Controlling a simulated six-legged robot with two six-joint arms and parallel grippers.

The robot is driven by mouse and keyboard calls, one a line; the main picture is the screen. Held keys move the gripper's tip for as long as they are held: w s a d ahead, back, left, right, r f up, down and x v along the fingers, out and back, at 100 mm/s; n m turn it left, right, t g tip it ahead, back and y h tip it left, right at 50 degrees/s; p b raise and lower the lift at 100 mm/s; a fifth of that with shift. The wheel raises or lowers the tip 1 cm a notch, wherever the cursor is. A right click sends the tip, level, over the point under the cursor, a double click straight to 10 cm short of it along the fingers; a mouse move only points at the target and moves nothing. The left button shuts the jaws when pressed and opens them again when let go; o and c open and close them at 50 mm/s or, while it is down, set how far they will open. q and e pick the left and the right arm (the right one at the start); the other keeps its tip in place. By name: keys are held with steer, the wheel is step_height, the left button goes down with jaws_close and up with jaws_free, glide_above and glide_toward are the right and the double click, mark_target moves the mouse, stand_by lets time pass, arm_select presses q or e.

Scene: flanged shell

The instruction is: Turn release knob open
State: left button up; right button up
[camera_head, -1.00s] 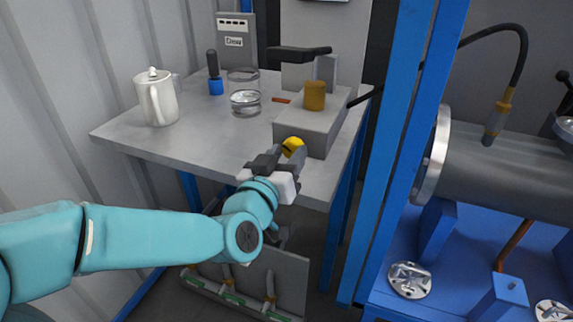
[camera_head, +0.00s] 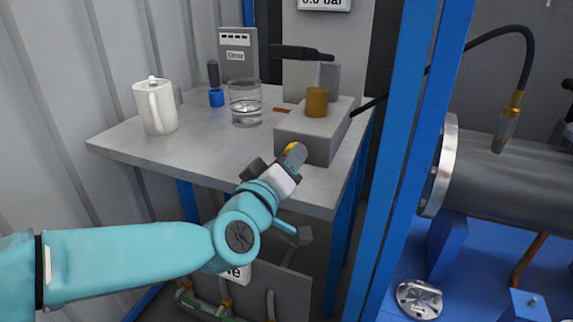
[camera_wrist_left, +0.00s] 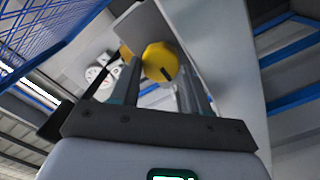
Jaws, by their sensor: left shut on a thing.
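The yellow release knob (camera_head: 290,149) is on the front of a grey box (camera_head: 309,142) at the table's front right edge. My left gripper (camera_head: 294,154) is shut on the knob, and a grey finger hides most of it in the head view. In the left wrist view the round knob (camera_wrist_left: 159,60) sits between the two fingers (camera_wrist_left: 160,82), with a short dark mark on its face. My right gripper is in neither view.
A white pitcher (camera_head: 157,107), a glass beaker (camera_head: 245,103) and a blue-based tool (camera_head: 216,97) stand on the table. A blue post (camera_head: 396,150) rises on the right.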

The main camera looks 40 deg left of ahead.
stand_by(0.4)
arm_select(q)
steer(key=o, duration=1.1)
steer(key=shift+c, duration=0.2)
steer(key=shift+f, duration=0.1)
steer(key=shift+f, duration=0.15)
steer(key=shift+s, duration=0.1)
